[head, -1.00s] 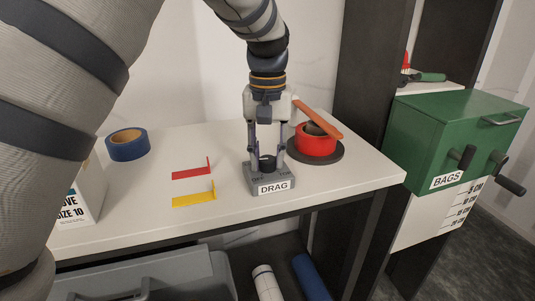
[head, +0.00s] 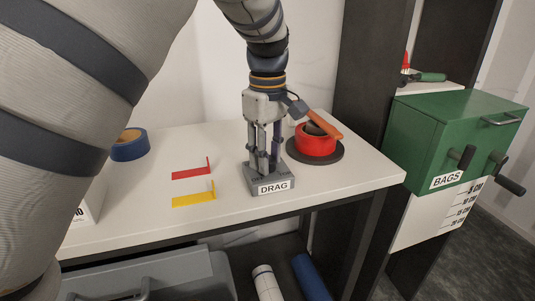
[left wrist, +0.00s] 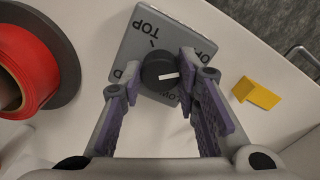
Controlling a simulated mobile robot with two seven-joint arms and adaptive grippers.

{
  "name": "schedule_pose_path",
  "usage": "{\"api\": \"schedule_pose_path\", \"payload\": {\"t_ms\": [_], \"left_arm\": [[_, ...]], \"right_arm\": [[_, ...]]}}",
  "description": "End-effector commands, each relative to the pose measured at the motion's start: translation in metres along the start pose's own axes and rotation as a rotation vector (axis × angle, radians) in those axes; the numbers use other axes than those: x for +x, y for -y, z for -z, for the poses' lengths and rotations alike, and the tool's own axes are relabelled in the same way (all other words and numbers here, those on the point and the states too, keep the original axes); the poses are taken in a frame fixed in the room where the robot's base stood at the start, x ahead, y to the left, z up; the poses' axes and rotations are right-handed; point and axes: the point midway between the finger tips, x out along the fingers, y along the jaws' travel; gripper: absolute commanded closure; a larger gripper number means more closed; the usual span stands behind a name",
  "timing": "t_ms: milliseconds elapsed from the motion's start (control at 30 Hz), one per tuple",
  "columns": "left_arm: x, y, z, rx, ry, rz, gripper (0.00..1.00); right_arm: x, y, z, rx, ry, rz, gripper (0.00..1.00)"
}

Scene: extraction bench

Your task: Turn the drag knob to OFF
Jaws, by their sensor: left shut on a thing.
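The drag knob (left wrist: 160,72) is a round black knob with a white pointer line, on a grey box (left wrist: 135,50) labelled DRAG. In the left wrist view, the pointer points right, between the partly hidden OFF marking at upper right and a partly hidden marking at lower right. TOP shows clearly at upper left. My left gripper (left wrist: 158,90) has its purple-padded fingers on either side of the knob and is shut on it. In the head view, my left gripper (head: 263,168) comes down over the box (head: 273,189) and hides the knob. My right gripper is out of view.
A red tape roll (head: 315,140) with an orange-handled tool stands on a dark disc right of the box. Red (head: 192,171) and yellow (head: 195,199) brackets lie left. Blue tape (head: 130,150) is farther left. A green BAGS box (head: 430,140) stands beyond the bench's right edge.

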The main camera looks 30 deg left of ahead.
Motion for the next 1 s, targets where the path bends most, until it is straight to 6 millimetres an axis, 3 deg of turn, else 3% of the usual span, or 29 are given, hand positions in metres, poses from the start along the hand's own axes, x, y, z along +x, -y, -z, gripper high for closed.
{"api": "schedule_pose_path", "payload": {"t_ms": [300, 833, 867, 933, 1000], "left_arm": [[0.0014, 0.0003, -0.0007, -0.106, 0.002, 0.003, 0.99], [0.0015, 0.0003, -0.0009, -0.128, 0.003, 0.004, 0.99], [0.0015, 0.0003, -0.0009, -0.128, 0.003, 0.004, 0.69], [0.0015, 0.0002, -0.0008, -0.128, 0.003, 0.004, 0.53], [0.0012, 0.0002, -0.0007, -0.127, 0.002, 0.003, 0.51]], "right_arm": [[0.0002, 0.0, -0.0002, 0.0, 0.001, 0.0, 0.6], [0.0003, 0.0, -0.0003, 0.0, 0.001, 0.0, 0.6], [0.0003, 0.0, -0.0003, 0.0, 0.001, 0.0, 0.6], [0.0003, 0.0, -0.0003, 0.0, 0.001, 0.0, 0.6], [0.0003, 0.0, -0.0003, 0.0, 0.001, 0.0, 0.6]]}}
